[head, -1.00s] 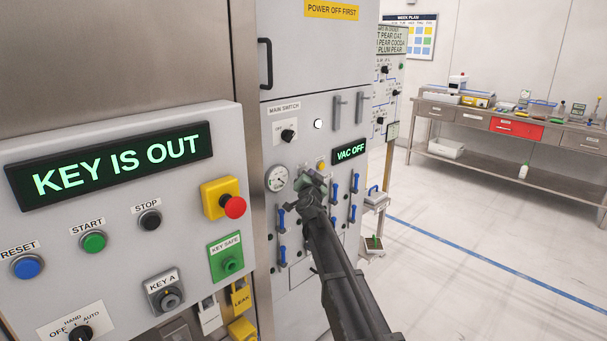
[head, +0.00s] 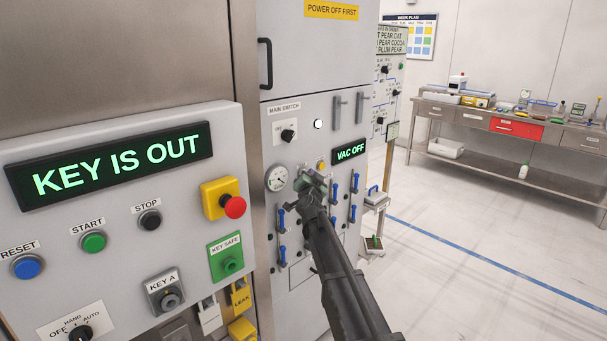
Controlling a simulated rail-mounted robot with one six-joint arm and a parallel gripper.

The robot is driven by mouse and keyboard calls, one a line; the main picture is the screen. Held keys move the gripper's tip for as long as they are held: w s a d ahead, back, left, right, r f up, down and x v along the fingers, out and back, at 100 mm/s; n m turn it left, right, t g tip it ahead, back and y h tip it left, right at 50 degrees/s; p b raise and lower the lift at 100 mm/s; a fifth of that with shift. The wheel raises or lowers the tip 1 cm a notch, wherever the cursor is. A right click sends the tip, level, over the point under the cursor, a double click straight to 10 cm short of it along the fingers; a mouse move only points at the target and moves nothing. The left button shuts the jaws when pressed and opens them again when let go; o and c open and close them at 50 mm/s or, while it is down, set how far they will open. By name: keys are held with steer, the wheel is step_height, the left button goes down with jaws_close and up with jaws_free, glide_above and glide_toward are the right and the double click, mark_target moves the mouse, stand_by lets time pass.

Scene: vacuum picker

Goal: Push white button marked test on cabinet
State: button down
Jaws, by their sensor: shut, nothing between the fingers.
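The cabinet (head: 348,95) stands in the middle of the head view. A small round white piece (head: 318,124) sits on its front, right of the main switch (head: 288,135). I cannot tell whether it is a button or a lamp, and I can read no "test" mark on the cabinet. My gripper (head: 311,178) is shut and empty. In the picture it lies below the white piece, over the cabinet front among the blue levers, and hides part of the panel. I cannot tell if it touches the panel.
A gauge (head: 277,178), a yellow button (head: 321,166), a "VAC OFF" display (head: 349,149) and blue levers (head: 282,254) surround my gripper. Left is a control panel (head: 125,210) with a red stop knob (head: 235,207) sticking out. The floor (head: 460,230) at right is open up to a bench (head: 480,121).

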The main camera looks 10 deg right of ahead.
steer(key=shift+w+a, duration=0.25)
steer(key=shift+w, duration=0.1)
steer(key=shift+s, duration=0.1)
stand_by(0.4)
steer(key=shift+s+d, duration=0.15)
steer(key=shift+d, duration=0.05)
steer(key=s+d, duration=0.2)
steer(key=s, duration=0.1)
steer(key=s+d, duration=0.1)
steer(key=s, duration=0.1)
steer(key=shift+d, duration=0.15)
stand_by(1.0)
